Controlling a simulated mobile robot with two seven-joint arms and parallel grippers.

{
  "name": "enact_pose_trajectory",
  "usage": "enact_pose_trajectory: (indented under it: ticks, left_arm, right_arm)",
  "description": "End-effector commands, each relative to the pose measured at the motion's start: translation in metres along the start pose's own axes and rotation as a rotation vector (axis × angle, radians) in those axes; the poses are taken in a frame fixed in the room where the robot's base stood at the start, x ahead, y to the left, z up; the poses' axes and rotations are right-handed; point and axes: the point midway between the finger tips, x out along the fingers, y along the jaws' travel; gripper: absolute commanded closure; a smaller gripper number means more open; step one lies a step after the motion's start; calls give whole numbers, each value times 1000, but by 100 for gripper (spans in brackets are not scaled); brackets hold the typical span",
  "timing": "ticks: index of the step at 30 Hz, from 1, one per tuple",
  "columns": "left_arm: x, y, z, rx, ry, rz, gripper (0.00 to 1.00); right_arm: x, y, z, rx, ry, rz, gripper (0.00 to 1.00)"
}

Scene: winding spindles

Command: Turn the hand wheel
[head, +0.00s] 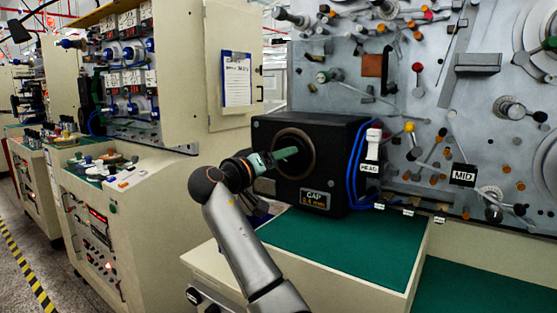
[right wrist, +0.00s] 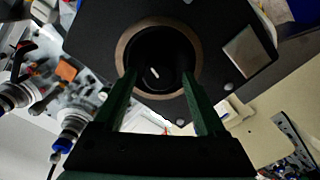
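The hand wheel (head: 297,146) appears as a dark round part inside a brown ring on the front of a black box (head: 340,132) labelled "GAP 0.4 mm". In the right wrist view the dark wheel (right wrist: 158,62) bears a small white mark. My right gripper (head: 290,153) is at the wheel's face and partly hides it. In the right wrist view the green fingers of my right gripper (right wrist: 159,74) are apart, one on each side of the dark centre. I cannot tell whether they touch it. My left gripper is not in view.
The box stands on a green-topped bench (head: 335,250). Blue cables and a white "HEAD" part (head: 372,150) are at its right side. Behind is a grey panel (head: 340,50) with many spindles. A cream cabinet (head: 120,210) stands to the left. The green top in front is clear.

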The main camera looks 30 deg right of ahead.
Motion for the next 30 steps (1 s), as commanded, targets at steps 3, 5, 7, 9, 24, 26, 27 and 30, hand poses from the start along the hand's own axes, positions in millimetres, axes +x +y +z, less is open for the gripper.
enact_pose_trajectory:
  ticks: [3, 5, 7, 9, 24, 26, 27, 30]
  left_arm:
    - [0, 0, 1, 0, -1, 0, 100]
    - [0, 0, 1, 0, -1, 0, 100]
    - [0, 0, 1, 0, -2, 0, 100]
    - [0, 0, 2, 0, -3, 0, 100]
    - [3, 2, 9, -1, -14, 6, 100]
    - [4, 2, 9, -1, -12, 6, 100]
    - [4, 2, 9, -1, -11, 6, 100]
    - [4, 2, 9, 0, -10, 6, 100]
  right_arm:
    - [0, 0, 0, 0, 1, 1, 19]
    - [0, 0, 0, 0, 1, 1, 19]
    - [0, 1, 0, 0, 1, 1, 19]
    - [0, 1, 0, 1, 1, 1, 19]
    - [-87, -1, 0, 2, 2, -3, 19]
    - [-97, -1, 0, 2, 3, -3, 19]
    - [-104, 0, 0, 1, 2, -1, 19]
    - [-116, 0, 0, 0, 2, -1, 19]
